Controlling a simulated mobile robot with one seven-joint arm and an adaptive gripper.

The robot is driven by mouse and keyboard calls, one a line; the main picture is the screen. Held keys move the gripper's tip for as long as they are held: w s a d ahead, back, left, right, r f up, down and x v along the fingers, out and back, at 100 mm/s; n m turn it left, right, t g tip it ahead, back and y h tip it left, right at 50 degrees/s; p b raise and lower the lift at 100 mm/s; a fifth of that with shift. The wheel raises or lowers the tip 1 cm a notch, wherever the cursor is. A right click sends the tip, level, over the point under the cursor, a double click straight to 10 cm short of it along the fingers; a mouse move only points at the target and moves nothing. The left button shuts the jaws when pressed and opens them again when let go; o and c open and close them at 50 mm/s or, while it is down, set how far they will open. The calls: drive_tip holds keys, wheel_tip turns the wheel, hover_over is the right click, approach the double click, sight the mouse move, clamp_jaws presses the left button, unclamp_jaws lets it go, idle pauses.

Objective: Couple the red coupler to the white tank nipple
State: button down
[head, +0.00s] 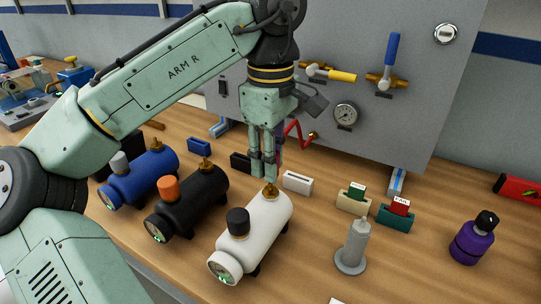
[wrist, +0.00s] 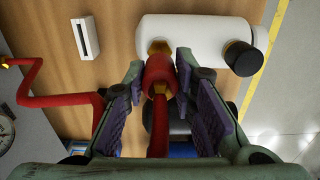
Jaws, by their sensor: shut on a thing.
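The white tank (head: 262,232) lies on the wooden bench, with a brass nipple (head: 270,189) on top and a black cap at its near end. My gripper (head: 264,172) points down just above the nipple. In the wrist view my gripper (wrist: 159,70) is shut on the red coupler (wrist: 160,73), which has a red hose behind it. The coupler's front end lies against or just short of the white tank's nipple (wrist: 158,47); I cannot tell whether it is seated. In the head view the fingers hide the coupler.
A black tank (head: 190,203) and a blue tank (head: 140,180) lie to the left. A grey panel (head: 400,130) with valves and a gauge stands behind; the red hose (head: 294,130) runs from it. A grey stand (head: 354,250) and a purple canister (head: 472,240) stand to the right.

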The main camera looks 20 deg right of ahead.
drive_tip(key=shift+f+b, duration=0.65)
drive_tip(key=shift+f, duration=0.75)
drive_tip(key=c, duration=1.2)
unclamp_jaws()
drive_tip(key=shift+c, duration=0.2)
wheel_tip(320, 180, up, 7)
drive_tip(key=shift+r, duration=0.2)
